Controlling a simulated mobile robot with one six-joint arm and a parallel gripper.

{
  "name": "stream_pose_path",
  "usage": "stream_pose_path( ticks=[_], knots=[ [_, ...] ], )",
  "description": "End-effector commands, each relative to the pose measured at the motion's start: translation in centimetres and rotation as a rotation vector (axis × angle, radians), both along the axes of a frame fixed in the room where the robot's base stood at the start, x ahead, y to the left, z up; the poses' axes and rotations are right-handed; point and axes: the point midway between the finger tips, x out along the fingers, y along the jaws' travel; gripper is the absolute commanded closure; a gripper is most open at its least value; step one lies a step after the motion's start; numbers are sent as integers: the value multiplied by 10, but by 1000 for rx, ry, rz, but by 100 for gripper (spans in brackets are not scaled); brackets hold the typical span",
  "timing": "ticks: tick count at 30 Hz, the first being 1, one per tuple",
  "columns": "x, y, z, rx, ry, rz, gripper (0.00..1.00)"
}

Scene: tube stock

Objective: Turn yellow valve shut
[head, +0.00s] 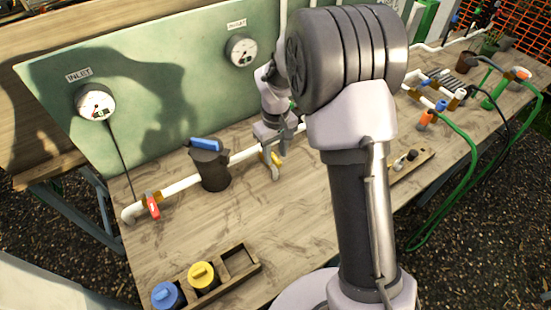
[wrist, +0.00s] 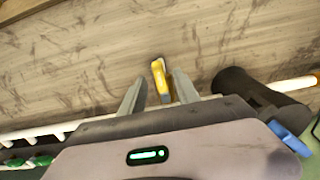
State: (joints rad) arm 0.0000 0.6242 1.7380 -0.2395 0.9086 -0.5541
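The yellow valve handle (head: 277,158) is on the white pipe (head: 183,184) along the bench, right of a dark canister. In the wrist view the yellow handle (wrist: 160,79) sticks out across the line of the pipe, over bare wood. My gripper (wrist: 156,88) is open, with one finger on each side of the handle. Clear gaps show between the handle and both fingers, so it is not clamped. In the head view my gripper (head: 278,153) is down at the valve and partly covers it. The valve body is mostly hidden by my gripper.
The dark canister (head: 212,170) with a blue handle stands close left of the valve. A red valve handle (head: 152,205) is farther left. A green panel (head: 170,105) with gauges rises behind. A wooden tray (head: 224,283) holds blue and yellow caps in front. The bench before the valve is clear.

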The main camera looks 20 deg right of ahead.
Motion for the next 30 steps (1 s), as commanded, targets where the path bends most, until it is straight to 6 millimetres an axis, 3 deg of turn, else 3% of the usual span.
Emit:
stream_pose_path(
  ticks=[3, 11, 18, 30],
  knots=[
    [0, 0, -12, 1, 1, 0, 62],
    [0, 0, -13, 0, 0, 0, 62],
    [0, 0, -12, 0, 0, 0, 100],
    [0, 0, -12, 0, 0, 0, 100]
  ],
)
